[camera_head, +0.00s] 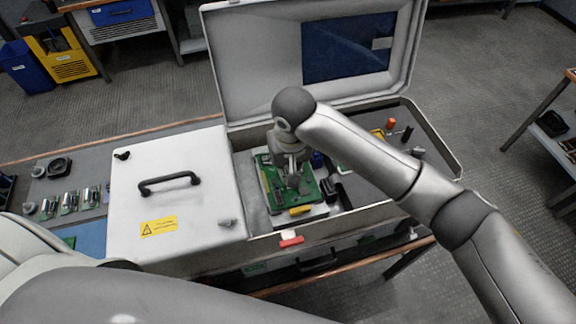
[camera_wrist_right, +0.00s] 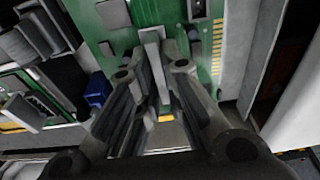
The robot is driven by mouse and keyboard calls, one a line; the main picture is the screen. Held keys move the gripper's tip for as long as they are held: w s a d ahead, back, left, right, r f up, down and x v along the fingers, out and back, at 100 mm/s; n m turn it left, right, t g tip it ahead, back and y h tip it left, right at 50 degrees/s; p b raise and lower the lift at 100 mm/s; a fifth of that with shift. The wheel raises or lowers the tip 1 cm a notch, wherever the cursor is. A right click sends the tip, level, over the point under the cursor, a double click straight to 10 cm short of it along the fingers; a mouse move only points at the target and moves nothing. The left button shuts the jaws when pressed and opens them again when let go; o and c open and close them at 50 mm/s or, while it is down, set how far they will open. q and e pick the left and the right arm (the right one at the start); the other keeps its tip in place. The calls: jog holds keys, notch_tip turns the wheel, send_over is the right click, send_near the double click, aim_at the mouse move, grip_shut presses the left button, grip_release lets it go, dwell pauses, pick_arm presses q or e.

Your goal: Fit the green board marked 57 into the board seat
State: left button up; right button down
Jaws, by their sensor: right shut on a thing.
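The green board (camera_head: 268,185) lies inside the open grey case, on a pale base. No number can be read on it. It also fills the upper part of the right wrist view (camera_wrist_right: 170,16). My right gripper (camera_head: 293,180) is over the middle of the board, pointing down. In the wrist view its fingers (camera_wrist_right: 158,85) are closed on a pale upright grip piece (camera_wrist_right: 152,38) that stands against the board. The board seat cannot be told apart; the board and gripper may cover it. My left arm crosses the lower left, with its gripper out of the picture.
A white cover (camera_head: 180,205) with a black handle stands left of the case opening. The case lid (camera_head: 262,65) is raised behind, and the case walls are close around the board. A yellow part (camera_head: 300,210) and a red latch (camera_head: 291,241) are near the front wall.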

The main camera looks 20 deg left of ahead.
jog(key=shift+f, duration=0.2)
jog(key=c, duration=1.5)
grip_release()
jog(key=r, duration=0.4)
jog(key=s+r, duration=0.1)
jog(key=r, duration=0.3)
jog(key=d+r, duration=0.1)
jog(key=r, duration=0.3)
jog(key=shift+s, duration=0.3)
jog(key=shift+f, duration=0.1)
